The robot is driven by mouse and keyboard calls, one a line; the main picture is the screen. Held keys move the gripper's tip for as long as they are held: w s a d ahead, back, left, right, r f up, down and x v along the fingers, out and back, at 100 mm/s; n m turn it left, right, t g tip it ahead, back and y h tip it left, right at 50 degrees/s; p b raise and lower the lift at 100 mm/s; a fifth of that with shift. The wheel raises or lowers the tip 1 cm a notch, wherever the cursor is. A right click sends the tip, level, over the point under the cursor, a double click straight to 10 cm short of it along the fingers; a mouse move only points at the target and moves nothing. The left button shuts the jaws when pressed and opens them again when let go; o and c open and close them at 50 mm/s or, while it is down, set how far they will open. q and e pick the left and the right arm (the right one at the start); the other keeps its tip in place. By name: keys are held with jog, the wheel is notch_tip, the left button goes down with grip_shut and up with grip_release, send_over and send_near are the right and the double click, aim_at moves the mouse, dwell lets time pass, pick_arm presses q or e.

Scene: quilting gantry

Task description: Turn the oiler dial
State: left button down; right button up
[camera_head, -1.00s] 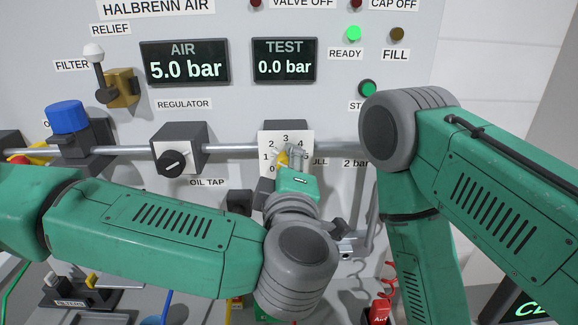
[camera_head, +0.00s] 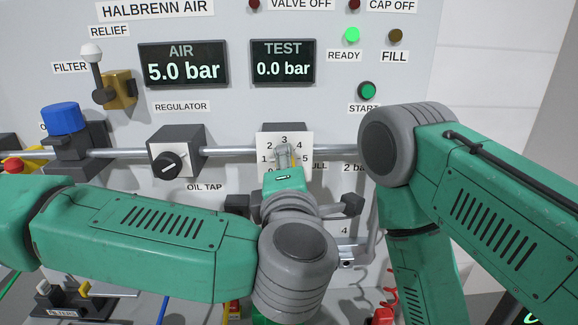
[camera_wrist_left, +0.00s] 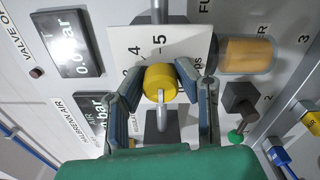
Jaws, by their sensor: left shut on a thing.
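The oiler dial's white number plate (camera_head: 298,140) is on the panel below the TEST display. Its numbers up to 5 show above and beside my left gripper (camera_head: 284,160), which hides the knob there. In the left wrist view the dial's round yellow knob (camera_wrist_left: 158,84) is in front of the white plate (camera_wrist_left: 190,45). My left gripper (camera_wrist_left: 160,76) has one finger on each side of the knob and is shut on it. My right arm comes in from the right and bends down; its gripper is outside the picture.
A pipe (camera_head: 228,151) runs across the panel at dial height. An amber cylinder (camera_wrist_left: 245,55) and a green knob (camera_wrist_left: 236,136) are close to the dial in the left wrist view.

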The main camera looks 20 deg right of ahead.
pick_arm(q)
jog(key=shift+f, duration=0.4)
jog(key=c, duration=1.2)
grip_release()
jog(key=shift+a+r, duration=0.15)
jog(key=shift+s+r, duration=0.1)
jog(key=shift+s, duration=0.3)
jog(key=v, duration=1.1)
jog(key=shift+a, duration=0.1)
